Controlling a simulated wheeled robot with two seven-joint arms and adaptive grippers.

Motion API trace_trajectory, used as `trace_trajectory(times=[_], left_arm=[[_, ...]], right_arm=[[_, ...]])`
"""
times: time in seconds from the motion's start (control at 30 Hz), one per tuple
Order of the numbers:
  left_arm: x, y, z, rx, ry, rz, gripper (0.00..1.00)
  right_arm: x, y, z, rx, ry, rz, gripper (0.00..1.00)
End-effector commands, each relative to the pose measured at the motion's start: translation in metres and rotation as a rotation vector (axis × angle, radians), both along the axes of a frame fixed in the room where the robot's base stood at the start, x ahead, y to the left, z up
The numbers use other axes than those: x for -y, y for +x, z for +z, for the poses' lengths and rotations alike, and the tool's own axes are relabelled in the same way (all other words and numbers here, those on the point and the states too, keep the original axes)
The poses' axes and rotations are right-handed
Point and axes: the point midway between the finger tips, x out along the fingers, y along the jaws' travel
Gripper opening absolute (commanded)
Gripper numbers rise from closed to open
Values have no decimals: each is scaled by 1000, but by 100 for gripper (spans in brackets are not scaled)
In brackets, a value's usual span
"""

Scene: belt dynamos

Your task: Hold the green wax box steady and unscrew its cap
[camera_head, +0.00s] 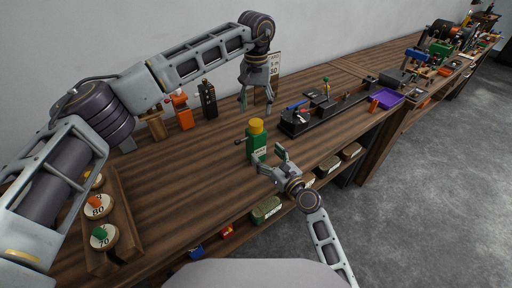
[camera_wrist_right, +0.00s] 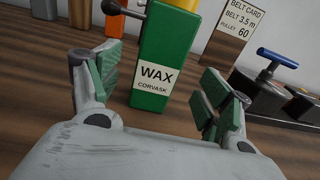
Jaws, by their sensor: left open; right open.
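The green wax box (camera_head: 257,142) stands upright on the wooden bench, with a yellow cap (camera_head: 256,125) on top and a small dark knob on its left side. In the right wrist view the box (camera_wrist_right: 152,95) shows its "WAX" label, and the cap (camera_wrist_right: 184,4) is cut off by the top edge. My right gripper (camera_head: 267,152) is open in front of the box, its fingers either side of it in the wrist view, apart from it. My left gripper (camera_head: 252,103) is open and points down, above and behind the box.
An orange block (camera_head: 182,111) and a black holder (camera_head: 208,101) stand behind to the left. A belt card (camera_head: 274,64) stands behind my left gripper. A black tool tray (camera_head: 305,123) lies to the right. A wooden rack (camera_head: 126,216) with numbered discs is at the left.

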Motion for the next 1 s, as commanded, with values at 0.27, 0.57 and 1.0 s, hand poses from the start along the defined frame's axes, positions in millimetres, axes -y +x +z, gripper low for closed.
trace_trajectory(times=[0.27,0.57,1.0], left_arm=[[0,0,0,0,0,0,61],[0,0,0,0,0,0,61],[0,0,0,0,0,0,61]], right_arm=[[-14,22,1,1,1,0,79],[-29,45,1,2,1,0,79],[-40,63,1,1,0,0,79]])
